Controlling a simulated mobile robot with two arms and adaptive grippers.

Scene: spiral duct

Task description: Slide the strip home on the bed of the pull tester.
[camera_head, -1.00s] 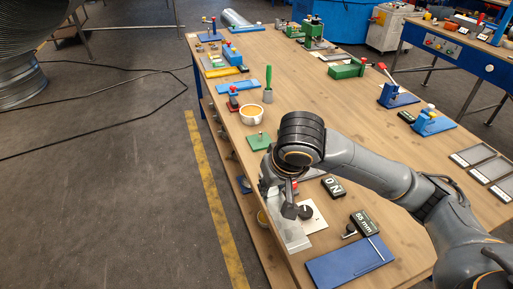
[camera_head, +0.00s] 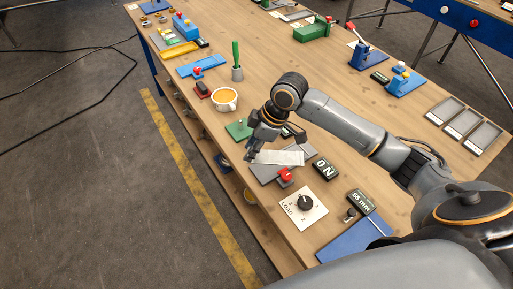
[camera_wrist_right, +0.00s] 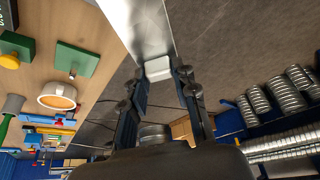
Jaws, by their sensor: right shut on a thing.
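A shiny silver strip (camera_head: 283,157) lies across or just over the grey bed (camera_head: 266,174) of the pull tester; contact cannot be told. The tester's display (camera_head: 326,169) reads 0 N. My right gripper (camera_head: 254,150) is at the strip's left end. In the right wrist view, this gripper (camera_wrist_right: 163,78) is shut on a pale block at the end of the strip (camera_wrist_right: 147,28). My left gripper is out of view.
A white LOAD dial plate (camera_head: 303,204), a 55 mm display (camera_head: 361,202) and a blue mat (camera_head: 352,243) are nearer. A green plate (camera_head: 238,129) and an orange-filled cup (camera_head: 225,99) are beyond the gripper. The table's left edge is close.

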